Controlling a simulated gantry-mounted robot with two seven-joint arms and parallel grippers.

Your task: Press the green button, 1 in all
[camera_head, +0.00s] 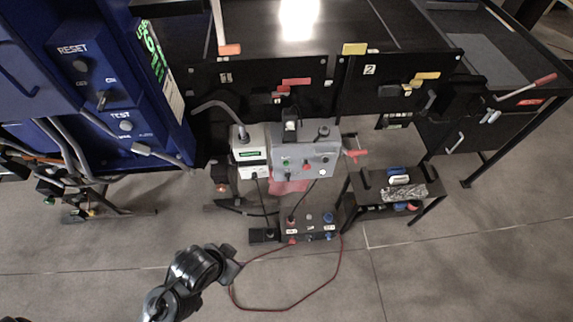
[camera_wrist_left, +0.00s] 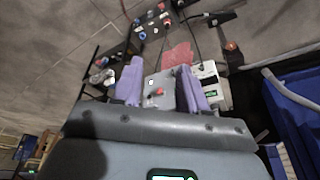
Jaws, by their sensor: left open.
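The grey control box (camera_head: 318,158) stands upright in the middle of the head view. The small green button (camera_head: 286,163) is on the left of its front face, beside a red button (camera_head: 306,162). My left arm comes in from the bottom, and its dark end (camera_head: 231,268) is below and left of the box, apart from it. In the wrist view my left gripper (camera_wrist_left: 160,68) has its two purple fingers spread, with nothing between them. The box face (camera_wrist_left: 152,82) and a red button (camera_wrist_left: 159,92) show beyond the fingers. I cannot make out the green button there. My right gripper is not in view.
A white device with a green display (camera_head: 250,152) adjoins the box on its left. A pedal box (camera_head: 310,228) with a red cable lies on the floor below. A black stand (camera_head: 372,190) is at right, the blue machine (camera_head: 90,80) at left.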

